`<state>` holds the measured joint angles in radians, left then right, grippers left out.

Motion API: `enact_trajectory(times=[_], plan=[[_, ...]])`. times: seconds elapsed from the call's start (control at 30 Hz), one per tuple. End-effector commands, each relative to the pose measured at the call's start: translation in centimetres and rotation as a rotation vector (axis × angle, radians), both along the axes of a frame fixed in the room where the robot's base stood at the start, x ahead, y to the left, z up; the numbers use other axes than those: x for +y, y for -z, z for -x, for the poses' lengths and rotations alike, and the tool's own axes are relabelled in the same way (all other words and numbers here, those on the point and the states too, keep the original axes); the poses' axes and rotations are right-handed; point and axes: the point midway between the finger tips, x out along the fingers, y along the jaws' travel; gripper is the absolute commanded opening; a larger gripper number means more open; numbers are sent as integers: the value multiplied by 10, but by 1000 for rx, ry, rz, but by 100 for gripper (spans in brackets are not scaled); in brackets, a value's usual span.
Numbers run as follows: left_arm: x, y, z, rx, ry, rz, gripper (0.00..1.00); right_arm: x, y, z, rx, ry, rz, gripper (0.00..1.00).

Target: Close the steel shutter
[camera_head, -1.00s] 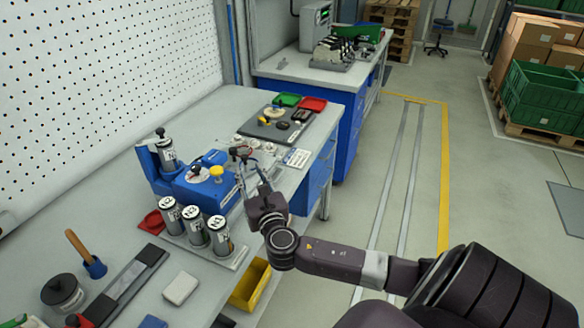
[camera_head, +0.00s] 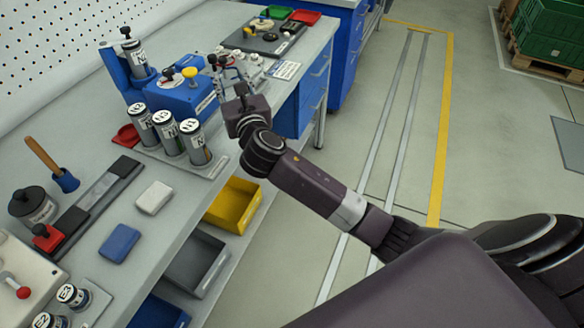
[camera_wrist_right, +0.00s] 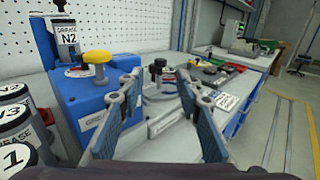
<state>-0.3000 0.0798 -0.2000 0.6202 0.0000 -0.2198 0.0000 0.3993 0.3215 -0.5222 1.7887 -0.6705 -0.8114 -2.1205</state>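No part is clearly recognisable as the steel shutter. A blue unit (camera_head: 188,97) on the bench carries a yellow knob (camera_head: 190,73), which also shows at the left of the right wrist view (camera_wrist_right: 97,58). A black knob on a round metal base (camera_wrist_right: 158,68) stands past the blue unit, seen between my fingers in that view. My right gripper (camera_head: 227,70) is over the bench at the right side of the blue unit. Its fingers are apart with nothing between them, as the right wrist view shows (camera_wrist_right: 158,92). My left gripper is not in view.
Several labelled canisters (camera_head: 168,136) stand in a rack before the blue unit. Another canister (camera_head: 133,55) stands in a blue holder behind it. A dark tray of parts (camera_head: 268,38) lies beyond. A yellow bin (camera_head: 234,203) is below the bench.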

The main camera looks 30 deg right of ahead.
Motion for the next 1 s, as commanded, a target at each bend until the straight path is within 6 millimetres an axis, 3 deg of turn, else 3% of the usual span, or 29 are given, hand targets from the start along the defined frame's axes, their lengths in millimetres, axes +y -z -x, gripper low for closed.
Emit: enact_trajectory(times=[0.4,0.7,0.9,1.0], plan=[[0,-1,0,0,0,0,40,-9,-3,-70,-2,2,-3,32],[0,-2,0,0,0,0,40,-14,-3,-105,-1,0,-4,32],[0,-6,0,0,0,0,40,-34,-2,-76,-1,0,-3,32],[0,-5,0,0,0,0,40,-30,-2,-61,-3,-1,0,32]])
